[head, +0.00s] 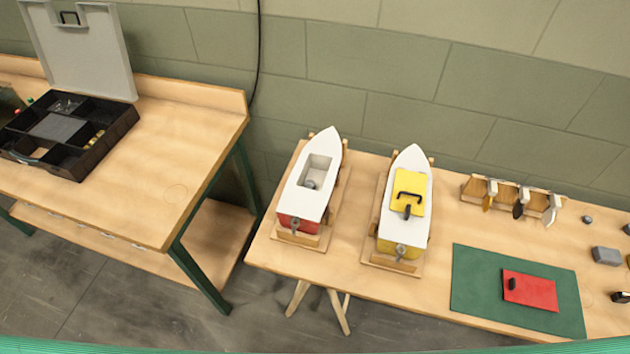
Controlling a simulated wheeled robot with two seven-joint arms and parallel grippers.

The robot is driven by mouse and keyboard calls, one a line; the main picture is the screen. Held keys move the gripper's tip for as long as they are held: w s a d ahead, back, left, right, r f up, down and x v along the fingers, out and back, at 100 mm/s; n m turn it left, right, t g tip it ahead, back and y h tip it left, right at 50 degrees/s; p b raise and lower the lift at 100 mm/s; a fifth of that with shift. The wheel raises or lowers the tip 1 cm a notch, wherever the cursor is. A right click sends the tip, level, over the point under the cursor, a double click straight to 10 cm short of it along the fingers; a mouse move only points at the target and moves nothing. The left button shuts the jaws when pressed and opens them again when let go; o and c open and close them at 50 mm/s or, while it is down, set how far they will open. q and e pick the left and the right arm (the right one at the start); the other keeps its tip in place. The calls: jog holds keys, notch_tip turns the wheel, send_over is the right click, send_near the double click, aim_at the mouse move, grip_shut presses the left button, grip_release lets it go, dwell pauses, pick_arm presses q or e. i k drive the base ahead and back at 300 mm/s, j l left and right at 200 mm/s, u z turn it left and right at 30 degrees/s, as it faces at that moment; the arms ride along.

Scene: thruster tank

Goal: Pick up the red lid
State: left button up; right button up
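The red lid (535,291) is a flat red rectangle with a small dark handle near its left end. It lies on a green mat (474,287) at the right front of the wooden table (385,288). Nothing covers it. Neither of my grippers shows in the head view.
A boat with a red stern and an open hatch (313,180) and one with a yellow lid (406,203) stand on wooden cradles left of the mat. A rack with propellers (512,196) is behind it. Small grey blocks (606,256) lie at right. A workbench (165,150) holds a black case (70,133).

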aim_at(522, 289)
jog(key=z, duration=1.8)
jog(key=k+j+z, duration=0.1)
jog(key=z, duration=0.2)
jog(key=j, duration=0.1)
